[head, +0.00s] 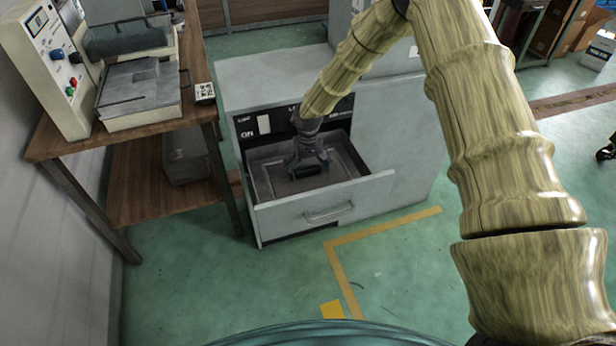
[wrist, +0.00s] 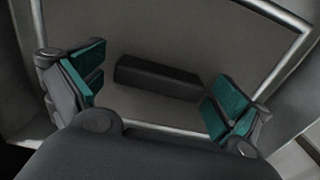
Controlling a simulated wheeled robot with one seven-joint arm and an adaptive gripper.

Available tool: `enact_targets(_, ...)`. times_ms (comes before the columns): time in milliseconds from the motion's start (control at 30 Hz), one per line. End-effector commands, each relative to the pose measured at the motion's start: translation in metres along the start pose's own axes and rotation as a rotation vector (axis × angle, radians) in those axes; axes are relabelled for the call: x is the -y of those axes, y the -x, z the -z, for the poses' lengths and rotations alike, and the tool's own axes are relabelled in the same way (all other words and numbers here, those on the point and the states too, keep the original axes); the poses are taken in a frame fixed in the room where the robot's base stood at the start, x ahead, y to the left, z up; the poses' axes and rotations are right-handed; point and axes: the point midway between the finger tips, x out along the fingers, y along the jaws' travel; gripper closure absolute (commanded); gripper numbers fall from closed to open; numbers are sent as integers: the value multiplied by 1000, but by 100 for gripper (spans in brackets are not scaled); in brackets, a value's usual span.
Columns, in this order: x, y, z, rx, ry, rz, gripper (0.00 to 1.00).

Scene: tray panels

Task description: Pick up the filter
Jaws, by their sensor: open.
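In the wrist view a dark, block-shaped thing (wrist: 158,79), which I take to be the filter, lies on the grey floor of the drawer. My gripper (wrist: 155,88) is open, with one teal-padded finger to the left of the block and one to the right. I see space between the block and the left finger; its right end is close to the right finger, and I cannot tell if they touch. In the head view my gripper (head: 309,165) reaches down into the pulled-out drawer (head: 325,208). A dark patch by the fingers there may be the block.
The drawer's walls surround my gripper, and a pale metal rim (wrist: 270,12) shows in the wrist view. The grey cabinet (head: 265,82) stands behind the drawer. A wooden bench (head: 120,140) with equipment stands at left. Green floor in front is mostly clear.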

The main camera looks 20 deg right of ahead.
Motion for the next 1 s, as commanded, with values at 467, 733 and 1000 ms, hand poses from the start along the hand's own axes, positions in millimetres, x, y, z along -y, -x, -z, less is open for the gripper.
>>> enact_targets(467,0,1,0,-1,0,0,50)
enact_targets(733,0,3,1,-1,-1,0,50)
enact_targets(1000,0,35,2,-4,-1,1,50)
